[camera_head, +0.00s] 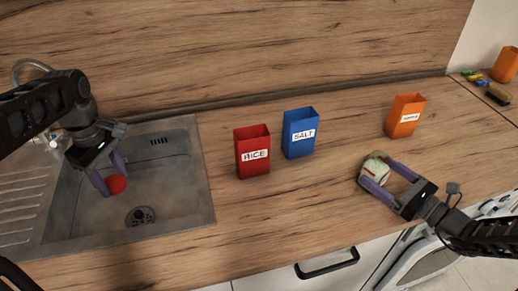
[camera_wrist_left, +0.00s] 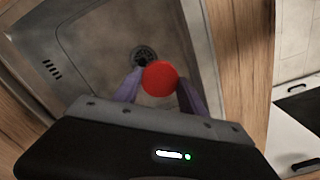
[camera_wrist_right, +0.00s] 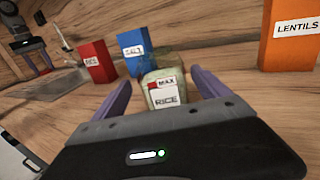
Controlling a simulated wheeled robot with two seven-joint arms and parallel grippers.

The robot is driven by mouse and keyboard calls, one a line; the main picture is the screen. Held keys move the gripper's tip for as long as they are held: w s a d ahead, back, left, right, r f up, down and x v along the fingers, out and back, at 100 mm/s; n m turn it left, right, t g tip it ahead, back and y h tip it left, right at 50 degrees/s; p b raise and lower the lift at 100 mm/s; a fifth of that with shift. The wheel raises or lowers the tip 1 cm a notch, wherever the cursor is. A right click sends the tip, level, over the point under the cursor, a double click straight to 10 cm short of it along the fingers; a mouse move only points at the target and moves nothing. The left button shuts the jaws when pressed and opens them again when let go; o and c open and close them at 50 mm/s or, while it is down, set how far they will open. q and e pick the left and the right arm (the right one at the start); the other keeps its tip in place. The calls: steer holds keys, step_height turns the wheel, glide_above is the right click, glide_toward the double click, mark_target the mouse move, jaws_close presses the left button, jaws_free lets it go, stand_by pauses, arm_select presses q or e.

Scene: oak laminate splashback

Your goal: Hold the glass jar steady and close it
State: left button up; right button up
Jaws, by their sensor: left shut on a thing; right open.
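The glass jar (camera_head: 376,169) stands on the counter at the right, with pale contents and a label reading RICE and MAX in the right wrist view (camera_wrist_right: 165,92). My right gripper (camera_head: 377,178) is open, its purple fingers on either side of the jar; I cannot tell whether they touch it. My left gripper (camera_head: 103,184) is shut on a round red lid (camera_head: 116,184), held above the sink. The red lid also shows between the fingers in the left wrist view (camera_wrist_left: 160,78). The jar's top is small and hard to make out.
A red RICE box (camera_head: 252,152), a blue SALT box (camera_head: 299,133) and an orange box (camera_head: 404,116), labelled LENTILS in the right wrist view, stand on the counter. The sink (camera_head: 205,180) is at the left. Counter between the red box and the jar is clear.

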mark_target(367, 161)
steer(key=shift+w, duration=0.1)
arm_select(q)
steer(key=shift+r, duration=0.2)
arm_select(e)
steer(key=shift+w+a+r, duration=0.1)
steer(key=shift+w+a, duration=0.05)
steer(key=shift+a, duration=0.05)
arm_select(q)
steer(key=shift+r+p, duration=0.6)
steer(key=shift+p, duration=0.2)
arm_select(e)
steer(key=shift+x, duration=2.35)
steer(key=shift+w+d, duration=0.1)
steer(key=shift+d, duration=0.1)
jaws_close()
steer(key=shift+r, duration=0.1)
arm_select(q)
steer(key=shift+f+b, duration=0.4)
steer(key=shift+b, duration=0.05)
arm_select(e)
step_height(367, 161, up, 10)
